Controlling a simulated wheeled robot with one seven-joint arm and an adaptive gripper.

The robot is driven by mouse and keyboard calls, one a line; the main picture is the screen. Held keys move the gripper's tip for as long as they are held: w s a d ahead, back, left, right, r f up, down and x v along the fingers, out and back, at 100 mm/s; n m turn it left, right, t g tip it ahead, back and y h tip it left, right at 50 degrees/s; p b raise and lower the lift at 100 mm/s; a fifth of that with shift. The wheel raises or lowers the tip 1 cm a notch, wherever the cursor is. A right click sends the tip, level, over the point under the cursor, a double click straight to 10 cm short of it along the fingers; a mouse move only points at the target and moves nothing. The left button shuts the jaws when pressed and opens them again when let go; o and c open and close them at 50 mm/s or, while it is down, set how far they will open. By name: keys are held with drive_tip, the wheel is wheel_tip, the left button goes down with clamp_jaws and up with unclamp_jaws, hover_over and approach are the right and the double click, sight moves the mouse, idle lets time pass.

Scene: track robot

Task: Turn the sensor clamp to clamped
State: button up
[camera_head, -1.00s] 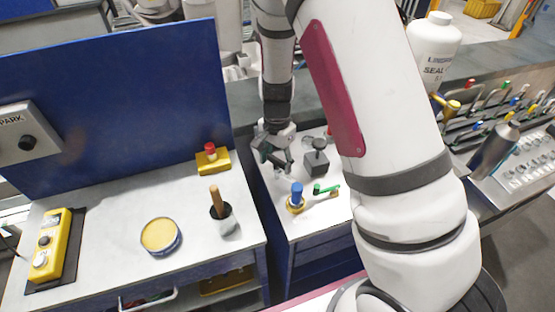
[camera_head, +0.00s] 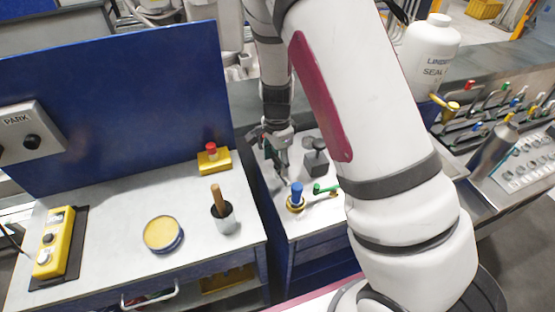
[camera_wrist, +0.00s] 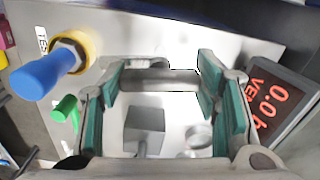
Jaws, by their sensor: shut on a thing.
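My gripper (camera_head: 277,160) is low over the back left of the small grey bench, left of a dark grey block with a knob (camera_head: 316,158). In the wrist view, its green-padded fingers (camera_wrist: 160,82) stand wide apart with a grey cylindrical bar (camera_wrist: 160,77) spanning between them. The bar looks held at both ends. I cannot tell for sure whether it is the sensor clamp's handle; no clamp label is readable. The grey block (camera_wrist: 145,122) shows between the fingers, apart from the bar.
A blue handle with a brass collar (camera_head: 297,193) and a green lever (camera_head: 322,188) stand at the bench front. A red-digit display (camera_wrist: 268,103) is right of the fingers. The left table holds a yellow tin (camera_head: 162,233), a cup with a wooden handle (camera_head: 223,217) and a red-button box (camera_head: 213,160).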

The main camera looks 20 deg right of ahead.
drive_tip(key=o, duration=1.2)
drive_tip(key=shift+c, duration=0.2)
wheel_tip(320, 180, up, 12)
